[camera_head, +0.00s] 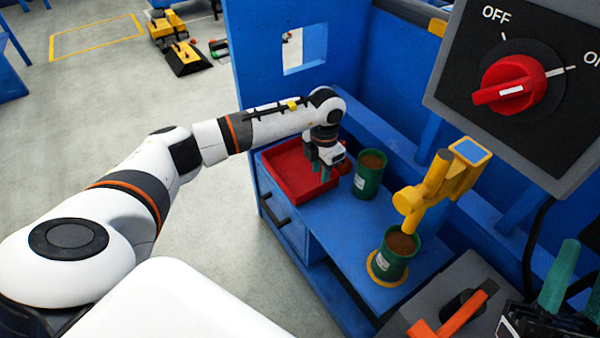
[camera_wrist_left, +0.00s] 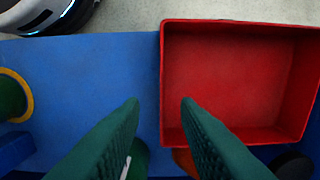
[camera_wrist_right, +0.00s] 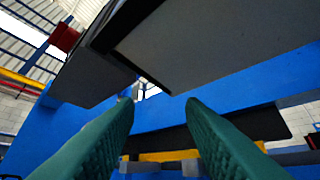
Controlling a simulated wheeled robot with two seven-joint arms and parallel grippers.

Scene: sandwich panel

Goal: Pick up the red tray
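The red tray (camera_head: 284,172) is an empty, open box at the far left corner of the blue workbench (camera_head: 335,225). In the left wrist view the tray (camera_wrist_left: 236,75) fills the right half. My left gripper (camera_head: 321,170) is open at the tray's right side, by its rim. In the left wrist view its fingertips (camera_wrist_left: 160,101) are apart, with the tray's near-side wall line between them in the picture; I cannot tell whether they touch it. My right gripper (camera_wrist_right: 159,100) is open and empty, raised at the lower right of the head view.
A green can (camera_head: 370,175) with brown contents stands close right of my left gripper. Another green can (camera_head: 394,254) sits on a yellow ring under a yellow dispenser (camera_head: 430,195). A blue panel with a window stands behind the tray. A grey OFF/ON switch box (camera_head: 530,90) hangs at the upper right.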

